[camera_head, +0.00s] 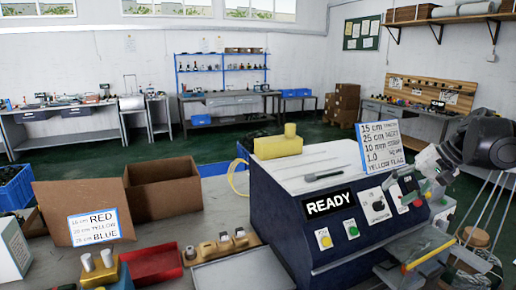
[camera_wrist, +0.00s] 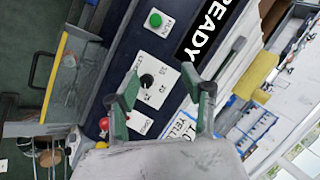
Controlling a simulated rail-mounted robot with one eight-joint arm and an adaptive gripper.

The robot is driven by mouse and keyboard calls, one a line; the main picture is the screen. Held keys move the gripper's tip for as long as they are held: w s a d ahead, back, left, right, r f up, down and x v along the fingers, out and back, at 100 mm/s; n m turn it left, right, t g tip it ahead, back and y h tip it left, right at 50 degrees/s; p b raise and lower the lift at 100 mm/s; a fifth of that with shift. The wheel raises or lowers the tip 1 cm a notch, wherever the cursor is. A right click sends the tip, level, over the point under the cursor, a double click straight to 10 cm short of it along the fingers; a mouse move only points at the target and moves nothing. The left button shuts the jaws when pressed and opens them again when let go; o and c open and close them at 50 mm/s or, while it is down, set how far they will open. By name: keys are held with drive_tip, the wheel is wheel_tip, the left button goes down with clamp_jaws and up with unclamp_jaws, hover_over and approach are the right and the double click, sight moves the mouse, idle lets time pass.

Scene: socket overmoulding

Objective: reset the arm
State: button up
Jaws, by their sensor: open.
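My gripper (camera_wrist: 160,98) is open in the wrist view, with its two green-padded fingers apart and nothing held between them. Behind the fingers is the front panel of the dark blue machine (camera_wrist: 105,70), with a black knob, a green button and a red button. In the head view my arm comes in from the right, and my gripper (camera_head: 431,182) is close to the right end of the machine (camera_head: 285,225). I cannot tell whether the fingers touch the panel. The machine's display (camera_head: 330,204) reads READY.
A handwritten card (camera_head: 381,147) and a yellow block (camera_head: 280,147) are on the machine's top. Cardboard boxes (camera_head: 163,190), a red tray (camera_head: 152,265) and a wooden holder with small parts (camera_head: 222,244) stand left of it. A tray with a yellow edge (camera_head: 428,255) juts out below my gripper.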

drive_tip(key=s+a+f+n+h, duration=0.2)
drive_tip(key=s+a+h, duration=0.1)
drive_tip(key=s+a, duration=0.85)
drive_tip(key=s+a+f+n+t+h, duration=0.1)
drive_tip(key=s+a+f, duration=0.2)
drive_tip(key=s, duration=0.3)
drive_tip(key=s+a+f+n+t+h, duration=0.1)
drive_tip(key=s+a+f, duration=0.2)
drive_tip(key=s, duration=0.3)
drive_tip(key=shift+a+f+n+t, duration=0.3)
drive_tip(key=shift+a+t, duration=0.1)
drive_tip(key=shift+s, duration=0.1)
